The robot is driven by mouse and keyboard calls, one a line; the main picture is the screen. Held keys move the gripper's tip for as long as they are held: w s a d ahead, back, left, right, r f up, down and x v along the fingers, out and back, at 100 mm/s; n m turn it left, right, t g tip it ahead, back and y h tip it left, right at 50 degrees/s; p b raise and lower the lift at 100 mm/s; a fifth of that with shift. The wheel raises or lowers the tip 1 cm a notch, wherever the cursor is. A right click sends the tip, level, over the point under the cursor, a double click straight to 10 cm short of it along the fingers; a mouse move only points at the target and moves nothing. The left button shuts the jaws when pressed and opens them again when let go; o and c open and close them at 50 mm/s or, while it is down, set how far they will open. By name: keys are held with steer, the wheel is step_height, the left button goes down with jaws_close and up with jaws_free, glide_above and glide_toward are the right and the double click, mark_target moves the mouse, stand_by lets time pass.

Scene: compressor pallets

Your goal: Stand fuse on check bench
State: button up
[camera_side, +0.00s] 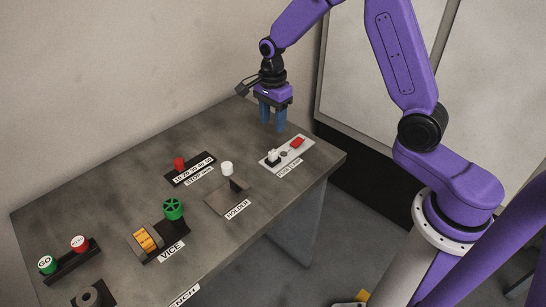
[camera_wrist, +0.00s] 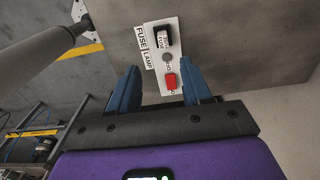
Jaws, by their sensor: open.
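A white panel (camera_side: 301,152) marked FUSE and LAMP lies near the table's right end. It carries a black-and-white block (camera_side: 274,157), a small grey round part and a red block (camera_side: 297,142). The black-and-white block (camera_wrist: 163,36) is beside the FUSE lettering in the wrist view; I cannot be sure it is the fuse. My gripper (camera_side: 272,124) is open and empty above the table behind the panel, blue fingers pointing down. In the wrist view, the red block (camera_wrist: 171,81) appears between the fingertips (camera_wrist: 159,72), apart from them. A label ending in NCH (camera_side: 185,297) shows at the bottom edge.
The table's back left is clear.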

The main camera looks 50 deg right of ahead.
glide_above(273, 151)
steer(key=f, duration=0.6)
steer(key=shift+s+a+f, duration=0.15)
steer(key=shift+s+a, duration=0.15)
steer(key=shift+a, duration=0.1)
steer(key=shift+w+d+f, duration=0.15)
steer(key=shift+f, duration=1.25)
steer(key=shift+w+d+f, duration=0.1)
steer(key=shift+d+f, duration=0.05)
steer(key=shift+f, duration=1.2)
jaws_close()
